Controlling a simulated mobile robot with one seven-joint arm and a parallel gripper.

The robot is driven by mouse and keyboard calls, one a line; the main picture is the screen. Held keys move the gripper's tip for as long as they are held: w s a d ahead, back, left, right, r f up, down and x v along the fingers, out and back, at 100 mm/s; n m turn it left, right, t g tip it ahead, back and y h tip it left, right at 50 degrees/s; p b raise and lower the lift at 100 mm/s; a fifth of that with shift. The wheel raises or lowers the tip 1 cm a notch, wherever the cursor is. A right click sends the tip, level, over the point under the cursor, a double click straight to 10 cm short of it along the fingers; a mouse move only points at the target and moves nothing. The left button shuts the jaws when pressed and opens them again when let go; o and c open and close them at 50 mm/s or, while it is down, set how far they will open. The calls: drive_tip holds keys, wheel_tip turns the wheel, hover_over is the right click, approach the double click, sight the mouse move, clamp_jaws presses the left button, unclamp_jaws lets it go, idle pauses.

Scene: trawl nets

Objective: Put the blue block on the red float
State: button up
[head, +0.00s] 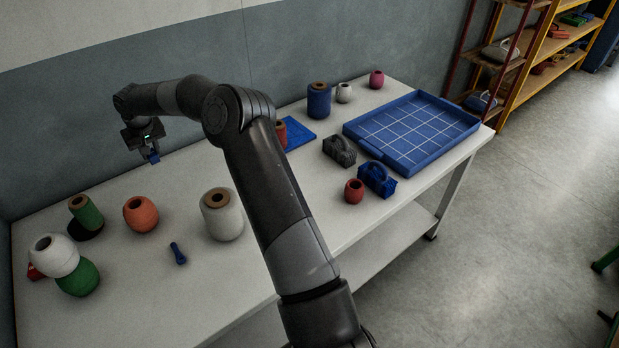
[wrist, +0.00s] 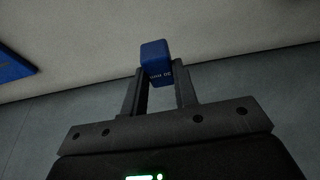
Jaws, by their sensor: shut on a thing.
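My gripper (head: 149,150) is shut on the blue block (head: 154,158) and holds it in the air over the back left of the table. In the wrist view the block (wrist: 155,58) sits between the fingertips of my gripper (wrist: 161,78). A small dark red float (head: 354,191) with a hole in its top stands at the table's front edge, right of my arm and far from the gripper. Another red thing (head: 35,271) at the far left is partly hidden by a white float (head: 54,255). A reddish piece (head: 281,133) is partly hidden behind my arm.
An orange float (head: 140,214), a large white spool (head: 222,214) and a small dark blue piece (head: 178,253) stand on the left half. A blue gridded tray (head: 452,148), a blue basket-like thing (head: 377,180) and a dark one (head: 339,150) are at right.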

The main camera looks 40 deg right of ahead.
drive_tip(key=s+d+r+m, duration=0.1)
drive_tip(key=s+d+r, duration=0.1)
drive_tip(key=s+d, duration=0.65)
drive_tip(key=s+d+r+m, duration=0.15)
drive_tip(key=s+d, duration=0.25)
drive_tip(key=d, duration=1)
drive_tip(key=s+d+r+m, duration=0.1)
drive_tip(key=s+d+r, duration=0.2)
drive_tip(key=s+d, duration=0.65)
drive_tip(key=s+d+m+h, duration=0.15)
drive_tip(key=s+d, duration=0.35)
drive_tip(key=s, duration=0.6)
drive_tip(key=s+d+m+g, duration=0.1)
drive_tip(key=s+d+m, duration=0.2)
drive_tip(key=s+d, duration=0.5)
drive_tip(key=s+d+m+h, duration=0.1)
drive_tip(key=s+d+m, duration=0.15)
drive_tip(key=s, duration=1.05)
approach(355, 182)
drive_tip(key=shift+w+d+f+n, duration=0.45)
drive_tip(key=shift+d, duration=0.1)
drive_tip(key=shift+w+f, duration=0.1)
drive_tip(key=shift+f, duration=1.95)
drive_tip(key=shift+f, duration=0.1)
drive_tip(key=o, duration=1)
